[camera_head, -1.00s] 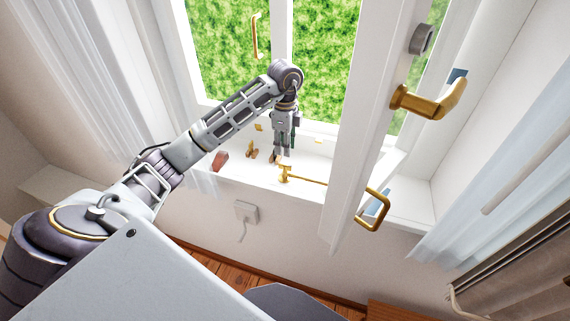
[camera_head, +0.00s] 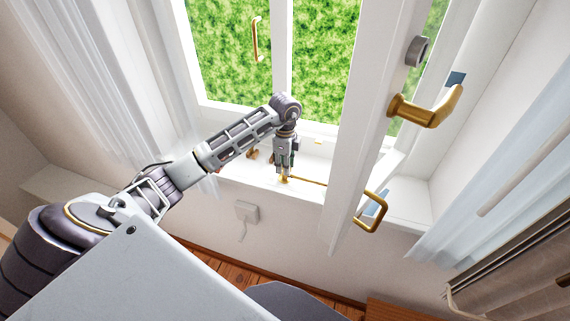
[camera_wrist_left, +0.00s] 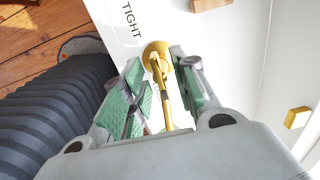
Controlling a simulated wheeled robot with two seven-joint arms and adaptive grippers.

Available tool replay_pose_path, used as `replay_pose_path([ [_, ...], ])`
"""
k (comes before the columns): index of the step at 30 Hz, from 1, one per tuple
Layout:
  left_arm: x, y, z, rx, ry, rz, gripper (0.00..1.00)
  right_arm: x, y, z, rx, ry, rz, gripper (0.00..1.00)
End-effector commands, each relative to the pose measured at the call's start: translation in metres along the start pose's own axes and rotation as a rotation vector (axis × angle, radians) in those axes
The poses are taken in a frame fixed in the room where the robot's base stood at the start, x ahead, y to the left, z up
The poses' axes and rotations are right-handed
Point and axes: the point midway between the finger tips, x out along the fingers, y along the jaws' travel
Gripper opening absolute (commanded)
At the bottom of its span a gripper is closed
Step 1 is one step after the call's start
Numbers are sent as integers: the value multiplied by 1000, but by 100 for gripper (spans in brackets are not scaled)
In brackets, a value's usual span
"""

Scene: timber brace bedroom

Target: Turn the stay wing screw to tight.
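The brass stay wing screw (camera_head: 285,180) is on the white window sill, at the left end of the thin brass stay rod (camera_head: 308,183). My left gripper (camera_head: 284,174) points down over it and hides most of it. In the left wrist view, the round brass part of the screw (camera_wrist_left: 157,53) shows between the green-padded fingertips of my left gripper (camera_wrist_left: 158,68). The fingers are apart, one on each side; I cannot tell whether either touches it. The printed word TIGHT (camera_wrist_left: 131,19) is beside the screw. My right gripper is not in view.
The open window sash (camera_head: 362,130) stands to the right, with a brass handle (camera_head: 428,108) and a lower brass loop (camera_head: 373,212). Small brown objects (camera_head: 253,154) lie on the sill left of my gripper. A wall socket (camera_head: 246,211) is below.

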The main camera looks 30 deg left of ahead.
Motion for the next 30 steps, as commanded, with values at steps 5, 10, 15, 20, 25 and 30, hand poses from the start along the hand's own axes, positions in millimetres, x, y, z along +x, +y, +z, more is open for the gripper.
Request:
replay_pose_path([
  [5, 0, 0, 0, 0, 0, 0, 29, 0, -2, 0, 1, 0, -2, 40],
  [10, 0, 0, 0, 0, 0, 0, 11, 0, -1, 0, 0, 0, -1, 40],
  [15, 0, 0, 0, 0, 0, 0, 0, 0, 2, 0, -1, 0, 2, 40],
  [20, 0, 0, 0, 1, 0, 0, 0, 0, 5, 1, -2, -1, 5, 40],
  [25, 0, 0, 0, 19, 1, -1, 0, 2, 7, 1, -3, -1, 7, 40],
  [30, 0, 0, 0, 72, 0, -1, 0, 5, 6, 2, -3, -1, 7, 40],
])
